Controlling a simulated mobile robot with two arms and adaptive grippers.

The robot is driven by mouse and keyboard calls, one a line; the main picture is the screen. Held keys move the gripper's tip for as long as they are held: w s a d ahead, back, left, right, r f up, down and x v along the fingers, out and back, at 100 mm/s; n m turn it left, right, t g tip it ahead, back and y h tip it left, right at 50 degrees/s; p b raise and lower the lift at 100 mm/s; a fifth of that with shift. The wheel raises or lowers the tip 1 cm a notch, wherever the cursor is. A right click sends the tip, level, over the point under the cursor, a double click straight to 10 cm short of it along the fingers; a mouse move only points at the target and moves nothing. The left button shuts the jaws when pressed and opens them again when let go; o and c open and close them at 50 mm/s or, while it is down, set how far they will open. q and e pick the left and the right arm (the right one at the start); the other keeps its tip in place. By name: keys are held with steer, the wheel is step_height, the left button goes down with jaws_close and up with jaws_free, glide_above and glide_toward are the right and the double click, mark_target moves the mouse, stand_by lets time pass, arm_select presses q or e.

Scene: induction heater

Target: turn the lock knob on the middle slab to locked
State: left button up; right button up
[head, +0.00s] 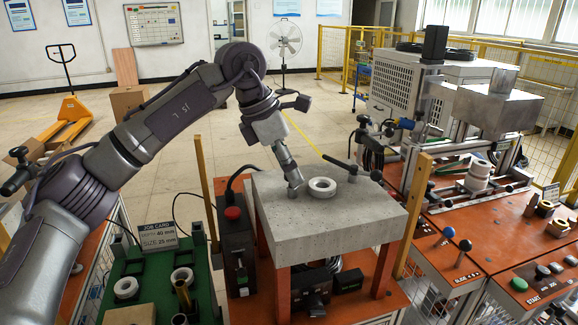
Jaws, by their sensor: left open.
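The middle slab (330,225) is a thick grey block on red legs. A white ring (322,188) lies on top of it. A black handle with rounded ends (352,165) stands at the slab's far right edge; it looks like the lock knob, but I see no lock marking. My left gripper (296,190) points down at the slab's top, just left of the white ring and apart from the black handle. It is open, with nothing visible between its fingers; the fingertips are small and hard to make out. My right gripper is out of view.
A black control box with a red button (233,213) stands left of the slab. A green tray (150,262) with rings and a job card is at the lower left. A wooden post (414,215) rises at the right, before an orange bench with levers and buttons (519,285).

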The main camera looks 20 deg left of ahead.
arm_select(q)
steer(key=shift+d+f, duration=0.1)
steer(key=shift+f, duration=0.05)
steer(key=shift+c, duration=0.4)
jaws_close()
steer(key=m+p, duration=0.2)
steer(key=m+g+p, duration=0.1)
steer(key=m+p, duration=0.1)
steer(key=shift+w+r+g+h, duration=0.15)
steer(key=shift+r+g+h, duration=0.05)
steer(key=shift+g+h, duration=0.1)
steer(key=m+g+p, duration=0.1)
steer(key=m+p, duration=0.1)
steer(key=m, duration=0.1)
steer(key=shift+w, duration=0.1)
steer(key=shift+f+m+g+p, duration=0.15)
steer(key=shift+m+g+p, duration=0.35)
steer(key=shift+m, duration=0.5)
